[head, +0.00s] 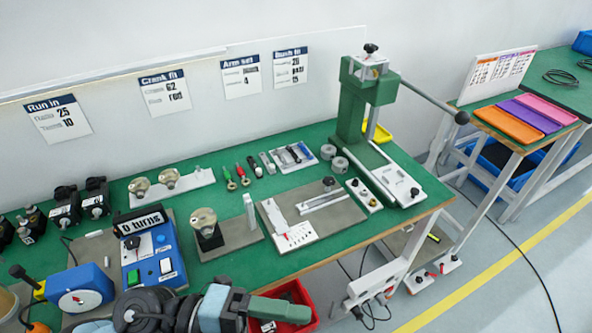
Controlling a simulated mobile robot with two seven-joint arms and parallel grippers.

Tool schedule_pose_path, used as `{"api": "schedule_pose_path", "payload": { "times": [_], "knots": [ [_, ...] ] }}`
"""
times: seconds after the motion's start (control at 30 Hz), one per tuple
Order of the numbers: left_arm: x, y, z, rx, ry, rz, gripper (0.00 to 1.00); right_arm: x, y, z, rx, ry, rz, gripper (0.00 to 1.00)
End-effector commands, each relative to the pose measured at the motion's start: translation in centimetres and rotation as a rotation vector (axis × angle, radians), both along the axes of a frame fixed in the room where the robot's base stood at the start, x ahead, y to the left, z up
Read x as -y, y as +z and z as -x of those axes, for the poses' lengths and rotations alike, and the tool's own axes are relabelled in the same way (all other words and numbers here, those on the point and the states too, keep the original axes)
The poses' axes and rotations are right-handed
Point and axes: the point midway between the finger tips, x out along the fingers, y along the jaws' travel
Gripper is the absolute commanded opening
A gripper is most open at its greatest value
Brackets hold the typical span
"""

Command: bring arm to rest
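Part of my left arm (150,308) comes in low at the left, in front of the bench's front edge. Its dark joints lead to a light blue block (222,306) and a blunt grey-green end piece (280,310), which lies over a red bin. I cannot make out separate fingers there, nor whether anything is held. My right gripper is not in view.
The green bench (300,190) carries a blue control box (152,262), a grey fixture plate (345,212), small tools and a green lever press (360,110). The red bin (300,293) is below the front edge. Floor (480,290) at right is open, with a cable across it.

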Motion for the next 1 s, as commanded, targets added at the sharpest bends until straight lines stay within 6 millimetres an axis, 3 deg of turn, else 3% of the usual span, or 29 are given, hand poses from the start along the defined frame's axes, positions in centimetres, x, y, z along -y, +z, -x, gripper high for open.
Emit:
{"api": "schedule_pose_path", "payload": {
  "times": [0.13, 0.23, 0.33, 0.43, 0.57, 0.7, 0.83, 1.0],
  "knots": [
    [-1.2, 1.5, -3.9, -0.255, 0.285, 0.315, 0.82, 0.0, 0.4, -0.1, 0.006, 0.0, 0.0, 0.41],
    [-3.8, -0.2, -7.0, -0.439, 0.526, 0.456, 0.82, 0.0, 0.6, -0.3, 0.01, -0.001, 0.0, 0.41],
    [-7.2, -4.3, -9.2, -0.641, 0.789, 0.536, 0.82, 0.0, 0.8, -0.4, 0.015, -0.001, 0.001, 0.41],
    [-10.7, -9.9, -9.6, -0.839, 1.038, 0.551, 0.82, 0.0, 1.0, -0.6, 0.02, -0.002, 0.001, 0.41],
    [-14.3, -17.1, -7.5, -1.073, 1.295, 0.505, 0.82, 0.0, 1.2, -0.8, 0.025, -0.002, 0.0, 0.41],
    [-16.9, -23.9, -3.1, -1.304, 1.504, 0.414, 0.82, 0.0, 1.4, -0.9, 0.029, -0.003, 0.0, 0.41],
    [-18.2, -28.3, 1.4, -1.478, 1.63, 0.322, 0.82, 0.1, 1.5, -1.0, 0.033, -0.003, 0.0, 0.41],
    [-18.8, -31.1, 5.2, -1.612, 1.706, 0.244, 0.82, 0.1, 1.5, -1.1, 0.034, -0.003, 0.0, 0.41]
  ]
}}
